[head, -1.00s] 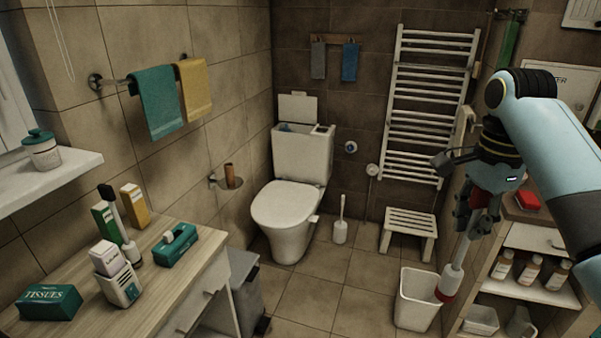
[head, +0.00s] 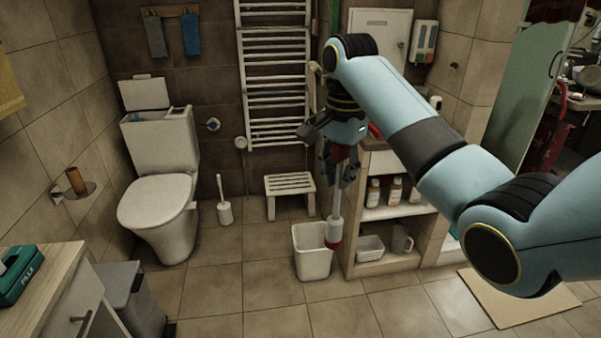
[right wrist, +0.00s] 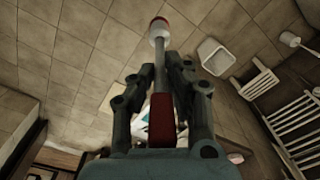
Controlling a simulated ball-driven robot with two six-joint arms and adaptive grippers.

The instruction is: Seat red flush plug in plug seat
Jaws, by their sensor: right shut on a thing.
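The red flush plug appears to be the long piece in my right gripper (head: 338,168). It has a red grip, a pale rod (head: 335,206) and a white body with a red end (head: 333,243), hanging down about upright. The plug seat is not visible. My left gripper is out of view.
A white bin (head: 311,264) stands beside and behind the plug's end. A stool (head: 289,184), toilet brush (head: 224,210) and shelf unit (head: 388,212) are near. The closed toilet bowl (head: 158,203) is below the cistern. Floor in front is clear. A grey pedal bin (head: 128,300) stands lower left.

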